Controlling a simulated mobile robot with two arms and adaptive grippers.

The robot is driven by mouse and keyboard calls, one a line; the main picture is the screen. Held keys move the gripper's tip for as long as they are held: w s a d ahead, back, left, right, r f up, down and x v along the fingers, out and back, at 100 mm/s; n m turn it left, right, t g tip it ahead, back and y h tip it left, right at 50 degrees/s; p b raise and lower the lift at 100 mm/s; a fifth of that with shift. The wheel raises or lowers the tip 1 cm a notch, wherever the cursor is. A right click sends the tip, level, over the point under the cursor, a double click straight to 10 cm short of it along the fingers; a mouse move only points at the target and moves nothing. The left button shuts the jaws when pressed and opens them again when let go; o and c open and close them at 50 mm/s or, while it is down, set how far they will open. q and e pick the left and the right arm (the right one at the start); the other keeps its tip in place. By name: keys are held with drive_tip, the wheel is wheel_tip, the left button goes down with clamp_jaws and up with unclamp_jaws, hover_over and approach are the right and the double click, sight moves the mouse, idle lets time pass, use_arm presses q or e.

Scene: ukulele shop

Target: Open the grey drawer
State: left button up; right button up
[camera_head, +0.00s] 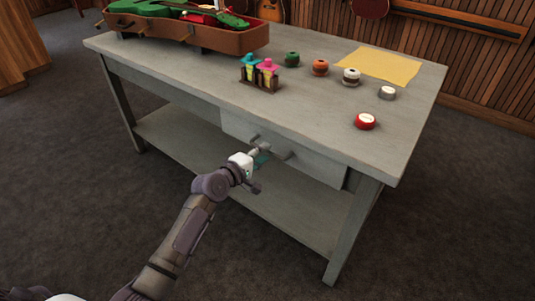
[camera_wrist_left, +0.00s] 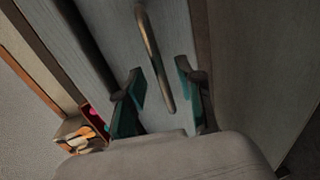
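The grey drawer (camera_head: 322,168) is set in the front of the grey table, under its top, and looks shut. Its bar handle (camera_head: 284,155) is partly hidden by my left gripper (camera_head: 260,158) in the head view. In the left wrist view the handle (camera_wrist_left: 153,50) runs across the drawer front (camera_wrist_left: 112,30), and its lower end lies between the two teal-padded fingers of my left gripper (camera_wrist_left: 158,95). The fingers are apart, with a gap on both sides of the handle. My right gripper is not in view.
The grey table (camera_head: 180,75) carries an open brown case (camera_head: 230,38) with a green ukulele, a small bottle rack (camera_head: 258,85), several round tins and a yellow sheet (camera_head: 380,66). A lower shelf (camera_head: 190,140) lies below the drawer. The carpet in front is clear.

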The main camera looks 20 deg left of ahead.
use_arm(q)
drive_tip(key=shift+x, duration=1.3)
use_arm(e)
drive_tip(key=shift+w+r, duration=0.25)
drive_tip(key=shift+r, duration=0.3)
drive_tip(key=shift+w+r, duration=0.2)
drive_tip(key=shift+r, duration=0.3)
use_arm(q)
clamp_jaws()
